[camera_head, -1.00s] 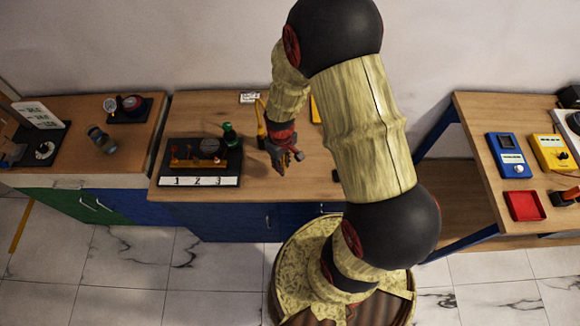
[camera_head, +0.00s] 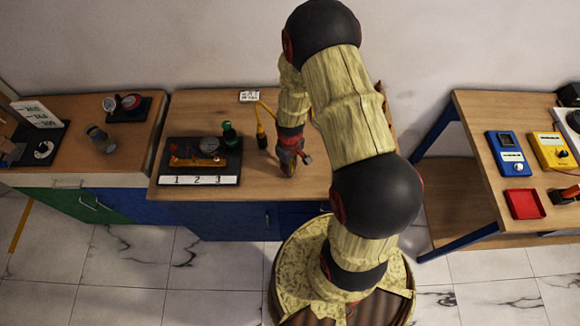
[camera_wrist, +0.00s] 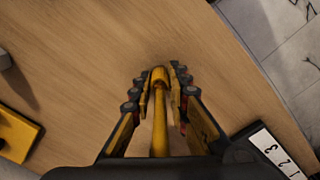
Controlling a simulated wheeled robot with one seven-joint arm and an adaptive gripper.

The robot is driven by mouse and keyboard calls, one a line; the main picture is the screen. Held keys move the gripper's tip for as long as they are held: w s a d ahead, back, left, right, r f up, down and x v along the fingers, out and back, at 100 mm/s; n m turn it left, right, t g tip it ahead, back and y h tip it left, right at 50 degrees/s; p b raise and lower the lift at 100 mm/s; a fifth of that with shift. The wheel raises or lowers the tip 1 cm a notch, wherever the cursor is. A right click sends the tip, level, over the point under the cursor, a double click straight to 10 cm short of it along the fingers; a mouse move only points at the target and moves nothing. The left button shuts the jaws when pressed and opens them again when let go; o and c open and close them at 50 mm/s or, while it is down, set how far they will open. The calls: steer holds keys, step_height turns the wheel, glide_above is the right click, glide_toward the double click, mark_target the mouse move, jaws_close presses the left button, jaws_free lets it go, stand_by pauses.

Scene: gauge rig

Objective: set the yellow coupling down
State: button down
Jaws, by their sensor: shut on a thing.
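My gripper (camera_head: 289,168) is low over the front part of the middle bench, right of the gauge rig (camera_head: 200,160). In the wrist view the gripper (camera_wrist: 158,92) is shut on the yellow coupling (camera_wrist: 159,80), a slim yellow piece with a rounded end, lying between the two fingers. Bare wood shows around it. I cannot tell whether the coupling touches the bench top. In the head view the gripper hides the coupling.
The rig's numbered strip (camera_head: 198,180) also shows in the wrist view (camera_wrist: 275,152). A green-topped part (camera_head: 229,133) and a yellow upright piece (camera_head: 261,132) stand nearby. A yellow block (camera_wrist: 14,135) lies at the wrist view's left. Bare wood surrounds the gripper.

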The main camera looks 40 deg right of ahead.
steer(key=shift+f, duration=0.15)
steer(key=c, duration=1.7)
jaws_free()
step_height(320, 180, up, 23)
steer(key=w+a+t, duration=0.1)
steer(key=a, duration=0.2)
steer(key=s+a+r+t, duration=0.1)
steer(key=s+a+r, duration=0.2)
steer(key=r, duration=0.4)
steer(key=s+a+r+m+t, duration=0.1)
steer(key=s+a+r+t, duration=0.1)
steer(key=s+r, duration=0.4)
steer(key=s+a+r+m+t, duration=0.1)
steer(key=s+a+r, duration=0.3)
steer(key=r, duration=0.5)
steer(key=shift+s+r+t, duration=0.25)
steer(key=shift+r+t, duration=0.05)
steer(key=shift+r, duration=0.1)
